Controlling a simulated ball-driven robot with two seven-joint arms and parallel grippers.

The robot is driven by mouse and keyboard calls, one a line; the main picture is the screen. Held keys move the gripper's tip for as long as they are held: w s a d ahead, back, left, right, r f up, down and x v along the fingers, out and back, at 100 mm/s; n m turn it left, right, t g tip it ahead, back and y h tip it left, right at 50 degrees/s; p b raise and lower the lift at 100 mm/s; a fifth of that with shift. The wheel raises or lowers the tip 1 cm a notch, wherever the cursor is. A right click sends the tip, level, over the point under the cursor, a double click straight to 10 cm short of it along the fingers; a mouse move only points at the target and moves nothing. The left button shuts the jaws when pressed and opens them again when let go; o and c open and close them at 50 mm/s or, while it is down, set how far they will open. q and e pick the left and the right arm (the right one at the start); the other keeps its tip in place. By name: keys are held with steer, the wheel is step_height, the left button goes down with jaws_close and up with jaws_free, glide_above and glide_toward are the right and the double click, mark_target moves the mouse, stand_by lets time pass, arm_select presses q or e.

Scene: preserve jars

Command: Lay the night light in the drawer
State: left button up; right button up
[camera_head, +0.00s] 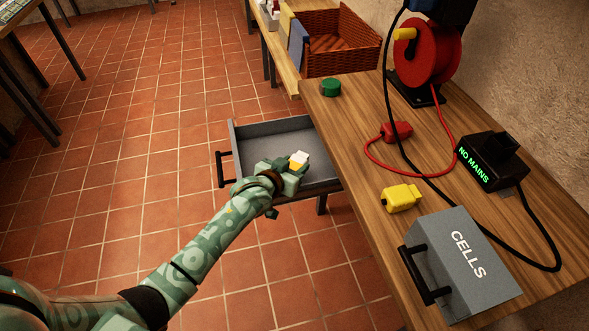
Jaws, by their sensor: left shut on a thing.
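The night light (298,160), a small white and yellow piece, is between the fingers of my left gripper (292,168). The gripper is shut on it and is over the open grey drawer (262,143), near the drawer's front side. The drawer sticks out to the left from the wooden table, with a black handle (225,169) on its outer end. Its visible floor is bare. The gripper hides part of the drawer, and I cannot tell whether the night light touches the drawer floor. My right gripper is not in view.
On the table (350,150) are a green round thing (330,87), a red plug (396,131), a yellow plug (401,198), a grey CELLS box (462,262) and a black NO MAINS unit (491,160). A red cable reel (428,55) and wicker basket (340,45) stand behind. Tiled floor lies left.

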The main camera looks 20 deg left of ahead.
arm_select(q)
steer(key=shift+f, duration=0.15)
steer(key=shift+s+f, duration=0.1)
steer(key=shift+f, duration=0.55)
steer(key=o, duration=0.9)
steer(key=shift+f, duration=0.1)
steer(key=shift+o, duration=0.5)
steer(key=shift+s+f, duration=0.1)
steer(key=shift+f, duration=0.05)
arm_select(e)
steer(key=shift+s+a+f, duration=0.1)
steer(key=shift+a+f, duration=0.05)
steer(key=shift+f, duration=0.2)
arm_select(q)
steer(key=s+r+p, duration=0.2)
steer(key=r, duration=0.1)
steer(key=shift+s+a, duration=0.25)
steer(key=shift+a, duration=0.05)
steer(key=p+v, duration=0.4)
steer(key=v, duration=0.5)
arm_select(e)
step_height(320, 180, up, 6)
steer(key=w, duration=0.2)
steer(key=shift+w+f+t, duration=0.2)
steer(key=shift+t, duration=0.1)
